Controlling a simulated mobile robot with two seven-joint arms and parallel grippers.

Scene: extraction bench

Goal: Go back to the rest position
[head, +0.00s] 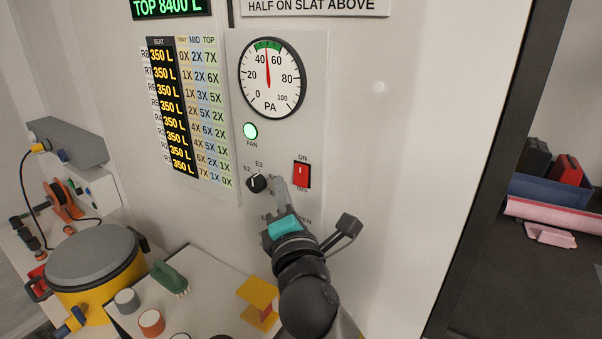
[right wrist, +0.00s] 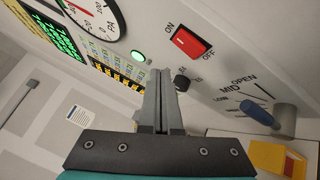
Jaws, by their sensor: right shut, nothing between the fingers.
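My right gripper (head: 279,183) is shut and empty, its fingers pointing up in front of the white control panel (head: 315,90). In the head view its tips are just right of the black selector knob (head: 257,183) and below the red switch (head: 302,174). The right wrist view shows the closed fingertips (right wrist: 160,72) beside the knob (right wrist: 181,83), with the switch (right wrist: 191,42) above. I cannot tell whether the fingers touch the panel. The gripper hides part of the LOW, MID, OPEN scale. My left gripper is not in view.
A blue-handled lever (right wrist: 258,113) is on the panel right of the fingers. The gauge (head: 271,78) reads near the middle, and the fan lamp (head: 250,131) is green.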

